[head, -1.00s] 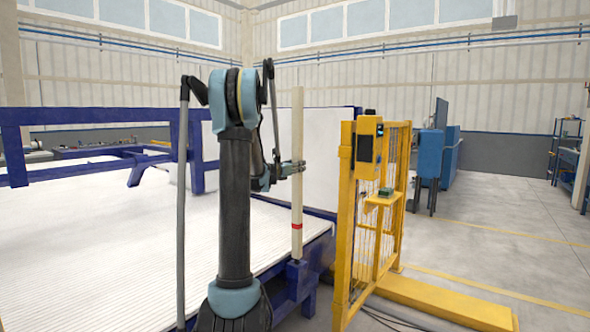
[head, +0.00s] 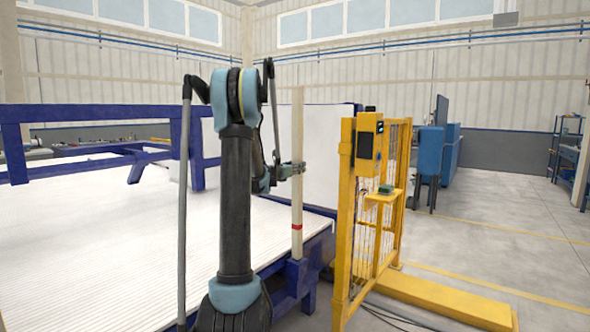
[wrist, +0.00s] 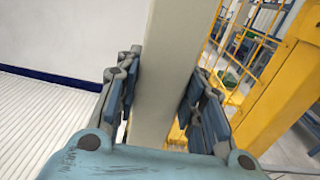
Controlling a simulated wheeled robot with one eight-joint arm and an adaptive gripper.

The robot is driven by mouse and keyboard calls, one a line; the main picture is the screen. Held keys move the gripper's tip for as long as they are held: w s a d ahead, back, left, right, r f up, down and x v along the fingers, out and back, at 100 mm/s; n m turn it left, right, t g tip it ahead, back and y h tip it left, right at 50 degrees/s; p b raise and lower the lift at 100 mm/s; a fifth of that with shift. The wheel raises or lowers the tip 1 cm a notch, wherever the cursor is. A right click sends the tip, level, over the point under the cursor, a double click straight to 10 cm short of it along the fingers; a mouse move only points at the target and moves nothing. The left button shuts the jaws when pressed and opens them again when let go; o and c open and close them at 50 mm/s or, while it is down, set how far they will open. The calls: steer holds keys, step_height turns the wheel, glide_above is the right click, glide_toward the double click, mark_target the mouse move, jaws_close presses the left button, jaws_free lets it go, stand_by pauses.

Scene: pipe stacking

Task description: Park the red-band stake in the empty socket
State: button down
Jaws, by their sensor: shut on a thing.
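The red-band stake (head: 297,195) is a long, pale square post, upright in the head view, with a red band near its lower end. My gripper (head: 293,170) is shut on it around the middle of its length. In the wrist view the stake (wrist: 168,75) passes between the two blue-padded finger sets of my gripper (wrist: 160,105). The stake's foot meets the top of a short blue socket post (head: 296,270) at the frame's corner. I cannot tell whether the foot is inside the socket or just at its mouth.
A yellow fence gate (head: 345,225) with a control box stands close to the right of the stake. A blue frame (head: 90,115) with a white ribbed bed (head: 90,260) lies to the left. A white panel (head: 328,150) stands behind. Open floor lies at far right.

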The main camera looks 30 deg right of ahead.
steer(key=shift+f, duration=0.2)
steer(key=c, duration=1)
jaws_free()
steer(key=v, duration=1.2)
steer(key=shift+w+a, duration=0.1)
